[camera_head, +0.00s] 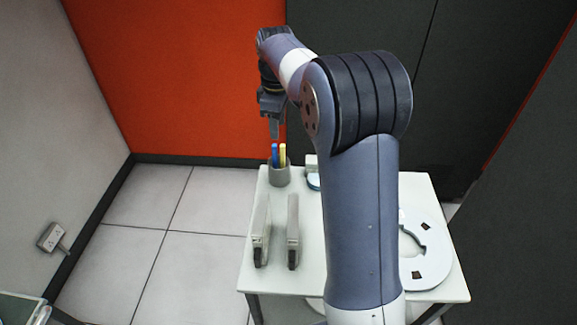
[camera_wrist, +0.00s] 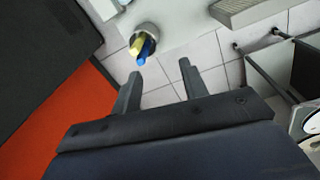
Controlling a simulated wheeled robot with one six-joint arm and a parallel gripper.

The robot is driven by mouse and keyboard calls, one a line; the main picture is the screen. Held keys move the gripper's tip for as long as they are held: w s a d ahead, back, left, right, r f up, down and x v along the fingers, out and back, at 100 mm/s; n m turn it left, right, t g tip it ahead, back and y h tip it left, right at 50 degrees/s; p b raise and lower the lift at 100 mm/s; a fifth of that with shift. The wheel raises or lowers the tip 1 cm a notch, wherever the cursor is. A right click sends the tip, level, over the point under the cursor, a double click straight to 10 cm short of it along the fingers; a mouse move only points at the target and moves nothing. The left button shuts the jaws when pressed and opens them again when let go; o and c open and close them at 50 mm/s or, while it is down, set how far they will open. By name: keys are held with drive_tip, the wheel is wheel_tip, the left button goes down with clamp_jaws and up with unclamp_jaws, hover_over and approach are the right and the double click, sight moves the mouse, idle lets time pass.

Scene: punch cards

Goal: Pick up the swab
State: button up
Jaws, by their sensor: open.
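No object is clearly recognisable as a swab. A grey cup (camera_head: 280,177) stands at the far left corner of the white table and holds a blue stick (camera_head: 275,154) and a yellow stick (camera_head: 283,153). I cannot tell whether either is the swab. In the wrist view, the blue stick (camera_wrist: 145,52) and yellow stick (camera_wrist: 136,46) lean out of the cup. My gripper (camera_head: 274,133) hangs above the cup, fingers pointing down. In the wrist view my gripper (camera_wrist: 160,69) has its fingers apart, with nothing between them; the sticks are beyond the fingertips.
Two pale upright slabs (camera_head: 262,231) (camera_head: 293,231) stand at the table's left front. A small white and blue item (camera_head: 313,181) sits right of the cup. A pale ring-shaped plate (camera_head: 432,268) lies at the right. My arm hides the table's middle. An orange panel (camera_head: 180,80) stands behind.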

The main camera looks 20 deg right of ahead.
drive_tip(key=n+b, duration=0.1)
drive_tip(key=n, duration=0.1)
hover_over(282, 145)
drive_tip(key=shift+g, duration=0.4)
drive_tip(key=f, duration=0.5)
drive_tip(key=shift+a, duration=0.4)
wheel_tip(282, 145, down, 6)
drive_tip(key=shift+d+r+p, duration=0.1)
drive_tip(key=shift+p, duration=0.2)
drive_tip(key=shift+d+f+p, duration=0.2)
drive_tip(key=shift+f+p, duration=0.2)
drive_tip(key=shift+f, duration=0.9)
drive_tip(key=shift+d+f+p, duration=0.15)
drive_tip(key=shift+f+p, duration=0.25)
drive_tip(key=shift+f, duration=0.9)
clamp_jaws()
